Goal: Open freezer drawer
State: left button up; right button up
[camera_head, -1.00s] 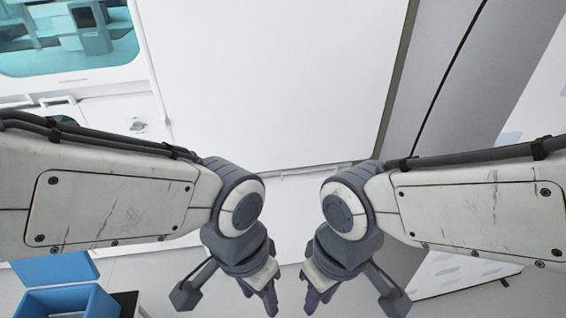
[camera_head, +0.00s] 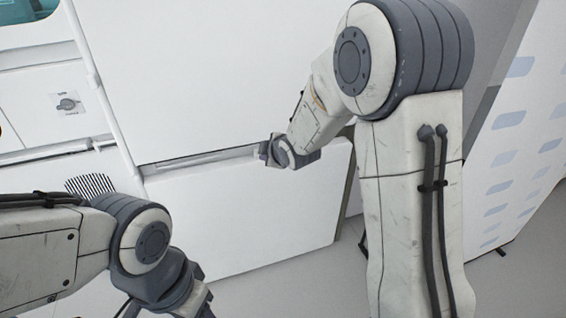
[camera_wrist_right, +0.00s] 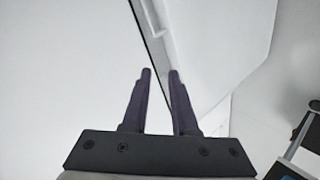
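The freezer drawer (camera_head: 245,215) is the flat white lower front in the head view, under a large white upper panel (camera_head: 215,75). A narrow slot runs along the drawer's top edge, and the drawer looks closed. My right gripper (camera_head: 266,151) is at the right part of this slot, mostly hidden by its wrist. In the right wrist view the two dark fingers of the right gripper (camera_wrist_right: 160,72) stand apart with nothing between them, over the dark seam beside the drawer's edge. I cannot tell whether they touch it. My left gripper shows only partly at the bottom edge, its fingers cut off.
A white vertical bar (camera_head: 103,95) runs left of the freezer, beside a panel with a small knob (camera_head: 67,103). A white panel with pale blue patches (camera_head: 510,150) stands at the right. Grey floor (camera_head: 310,275) is free before the drawer.

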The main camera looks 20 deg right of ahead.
jog(key=w+d+f+n+t+b, duration=0.2)
jog(key=w+d+f+b, duration=0.15)
jog(key=d, duration=0.25)
jog(key=w+d+f+n+t+b, duration=0.2)
jog(key=w+d+f+b, duration=0.1)
jog(key=d+f, duration=0.3)
pick_arm(q)
notch_tip(320, 180, down, 10)
jog(key=b, duration=0.1)
pick_arm(e)
jog(key=shift+t+h, duration=0.3)
jog(key=shift+h, duration=0.1)
jog(key=w, duration=1)
jog(key=shift+w+d+f, duration=0.15)
jog(key=shift+w+f, duration=0.15)
jog(key=shift+f, duration=0.1)
pick_arm(q)
jog(key=shift+f, duration=0.1)
pick_arm(e)
grip_shut()
